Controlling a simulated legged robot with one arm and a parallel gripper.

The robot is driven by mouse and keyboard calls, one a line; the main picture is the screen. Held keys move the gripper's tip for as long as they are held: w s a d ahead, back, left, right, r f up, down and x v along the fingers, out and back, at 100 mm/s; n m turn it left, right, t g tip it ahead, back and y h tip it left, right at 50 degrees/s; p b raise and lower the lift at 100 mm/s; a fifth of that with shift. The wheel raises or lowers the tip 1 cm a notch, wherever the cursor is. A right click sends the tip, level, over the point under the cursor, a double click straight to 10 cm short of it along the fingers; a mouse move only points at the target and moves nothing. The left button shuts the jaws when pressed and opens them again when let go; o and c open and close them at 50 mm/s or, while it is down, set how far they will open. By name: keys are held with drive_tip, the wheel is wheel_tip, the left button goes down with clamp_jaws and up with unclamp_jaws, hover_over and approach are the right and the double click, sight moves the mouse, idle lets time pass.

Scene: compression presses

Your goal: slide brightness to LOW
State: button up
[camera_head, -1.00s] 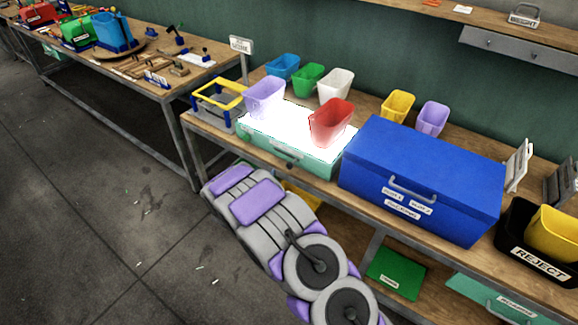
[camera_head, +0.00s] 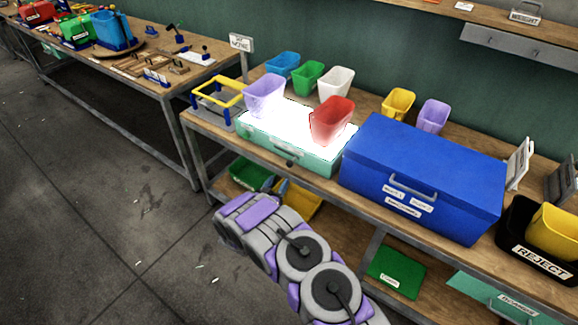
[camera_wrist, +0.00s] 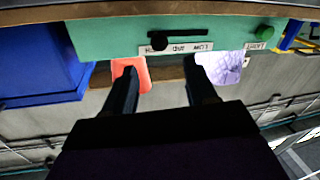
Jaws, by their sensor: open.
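The teal light box (camera_head: 258,140) stands on the bench with a glowing white top. In the wrist view, which is upside down, its teal front (camera_wrist: 105,36) carries a dark slot (camera_wrist: 187,34) with a black slider knob (camera_wrist: 160,43). The knob is at the left end of the slot there, by a partly covered label. The MID label (camera_wrist: 179,48) and LOW label (camera_wrist: 203,46) lie to its right. My gripper (camera_wrist: 160,66) is open and empty, its fingertips spread to either side of the knob's line and apart from it. The gripper is hidden in the head view.
A red bin (camera_head: 332,120) and a lavender bin (camera_head: 264,95) stand on the lit top. A blue box (camera_head: 420,165) stands right beside it. A green knob (camera_wrist: 264,32) by a LIGHT label sits right of the slot in the wrist view.

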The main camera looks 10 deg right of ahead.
sight(288, 166)
drive_tip(key=b+x, duration=0.2)
drive_tip(key=x, duration=0.9)
drive_tip(key=shift+w+d, duration=0.2)
drive_tip(key=shift+w, duration=0.05)
drive_tip(key=shift+c, duration=0.2)
clamp_jaws()
